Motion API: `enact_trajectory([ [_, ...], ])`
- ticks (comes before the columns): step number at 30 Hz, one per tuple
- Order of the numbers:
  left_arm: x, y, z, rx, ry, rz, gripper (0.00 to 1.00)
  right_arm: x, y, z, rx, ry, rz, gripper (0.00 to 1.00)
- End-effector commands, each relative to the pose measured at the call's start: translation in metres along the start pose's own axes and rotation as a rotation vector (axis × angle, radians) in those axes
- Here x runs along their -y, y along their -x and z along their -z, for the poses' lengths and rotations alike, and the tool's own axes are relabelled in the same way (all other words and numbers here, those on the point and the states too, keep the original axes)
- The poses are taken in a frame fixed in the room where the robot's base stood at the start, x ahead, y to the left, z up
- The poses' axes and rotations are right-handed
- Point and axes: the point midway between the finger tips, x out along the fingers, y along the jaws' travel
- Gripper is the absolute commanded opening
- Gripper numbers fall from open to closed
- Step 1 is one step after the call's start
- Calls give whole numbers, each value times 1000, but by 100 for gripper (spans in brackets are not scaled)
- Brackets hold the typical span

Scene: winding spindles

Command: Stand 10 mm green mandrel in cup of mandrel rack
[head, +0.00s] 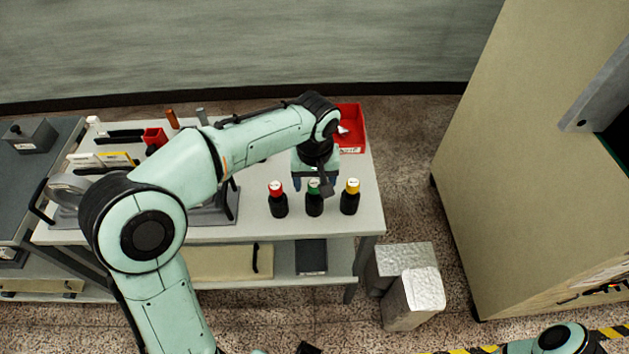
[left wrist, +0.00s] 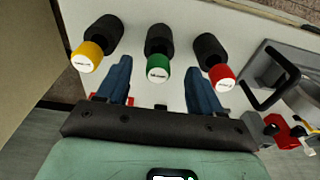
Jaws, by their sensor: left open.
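The green-capped mandrel (head: 314,204) has a black body and stands upright near the table's front right, between two like it. In the left wrist view its green cap (left wrist: 158,69) lies between the two blue fingers. My left gripper (head: 313,186) is open, pointing down just above and behind the green cap in the head view. It also shows in the left wrist view (left wrist: 158,62), with nothing held. I cannot make out the mandrel rack for certain; my left arm hides part of the table. My right gripper cannot be made out.
A red-capped piece (head: 278,202) and a yellow-capped piece (head: 350,199) stand close on either side. A red bin (head: 351,125) is at the back right of the table (head: 367,215). A grey fixture with a dark handle (head: 233,203) is left of the capped pieces.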

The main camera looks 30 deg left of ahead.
Motion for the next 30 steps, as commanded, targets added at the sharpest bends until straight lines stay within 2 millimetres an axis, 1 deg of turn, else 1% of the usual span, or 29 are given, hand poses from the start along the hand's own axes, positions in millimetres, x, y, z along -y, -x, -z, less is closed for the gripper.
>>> enact_trajectory([
  [1, -1, 11, 1, -5, 0, -4, 66, 1, 2, 1, -1, 0, 0, 69],
  [5, -1, 40, 1, -6, -1, -5, 66, 3, 8, 2, -4, 1, 1, 69],
  [9, -1, 73, 1, -5, -1, -5, 66, 6, 14, 4, -7, 3, 3, 69],
  [12, -1, 93, 1, -4, -2, -5, 66, 9, 19, 6, -10, 4, 4, 69],
  [15, -1, 108, 0, -3, -1, -3, 66, 10, 22, 7, -12, 4, 4, 69],
  [18, -1, 118, 0, -2, -1, -3, 66, 12, 24, 8, -14, 5, 5, 69],
  [21, 0, 122, 0, -1, -2, -2, 66, 12, 25, 8, -14, 5, 5, 69],
  [30, 0, 123, 0, 0, -1, -1, 66, 12, 25, 8, -14, 5, 5, 69],
])
